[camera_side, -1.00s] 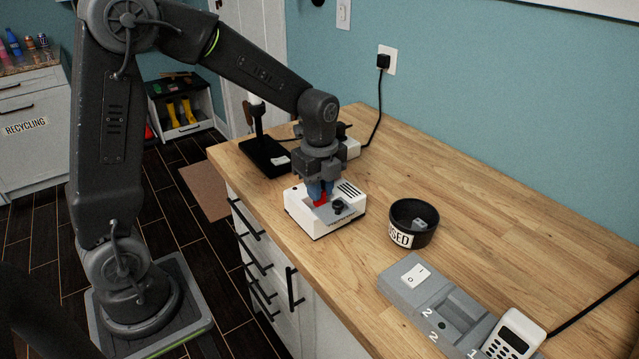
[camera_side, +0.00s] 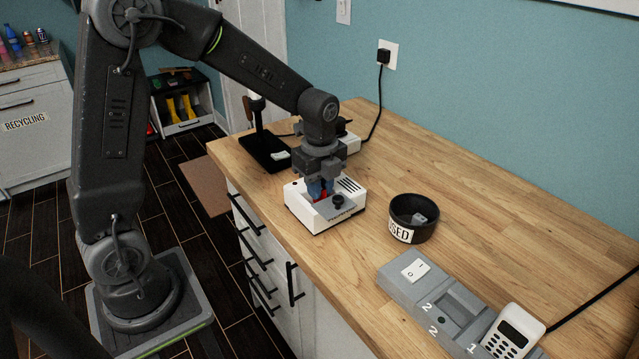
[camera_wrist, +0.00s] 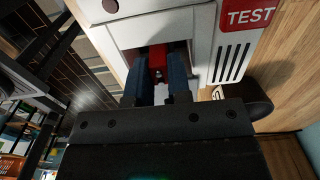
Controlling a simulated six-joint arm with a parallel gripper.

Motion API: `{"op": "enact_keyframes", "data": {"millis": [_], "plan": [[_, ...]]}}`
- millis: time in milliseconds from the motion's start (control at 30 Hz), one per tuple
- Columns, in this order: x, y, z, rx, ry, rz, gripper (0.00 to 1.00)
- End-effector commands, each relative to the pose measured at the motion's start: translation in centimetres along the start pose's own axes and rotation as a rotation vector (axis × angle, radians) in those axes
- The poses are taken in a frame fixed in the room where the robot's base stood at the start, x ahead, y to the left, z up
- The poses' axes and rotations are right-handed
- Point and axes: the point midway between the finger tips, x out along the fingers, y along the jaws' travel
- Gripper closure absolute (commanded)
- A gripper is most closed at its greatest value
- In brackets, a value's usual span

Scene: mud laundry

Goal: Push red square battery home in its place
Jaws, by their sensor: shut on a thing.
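The red square battery (camera_wrist: 157,56) is between the blue fingertips of my gripper (camera_wrist: 158,80) in the wrist view. In the side view my gripper (camera_side: 320,190) points down into the recess of a white device (camera_side: 298,210) on the bench. Only a small piece of red shows there between the fingers. The device also shows in the wrist view (camera_wrist: 205,45), with a red TEST label (camera_wrist: 249,14) and dark slots. The battery is within the recess opening. Its lower part is hidden, so I cannot tell how deep it sits.
A black bowl (camera_side: 425,236) with a small grey item inside stands right of the device. A grey numbered block (camera_side: 407,292) with a rocker switch and a white handset (camera_side: 514,332) lie nearer the camera. A black stand (camera_side: 262,150) is behind.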

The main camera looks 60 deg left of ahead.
Motion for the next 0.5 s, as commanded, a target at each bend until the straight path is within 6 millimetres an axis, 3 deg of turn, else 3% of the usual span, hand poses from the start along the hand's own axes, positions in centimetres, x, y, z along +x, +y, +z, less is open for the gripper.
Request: {"op": "enact_keyframes", "data": {"millis": [500], "plan": [[0.79, -0.01, 0.00, 0.000, 0.000, -0.001, 0.96]]}}
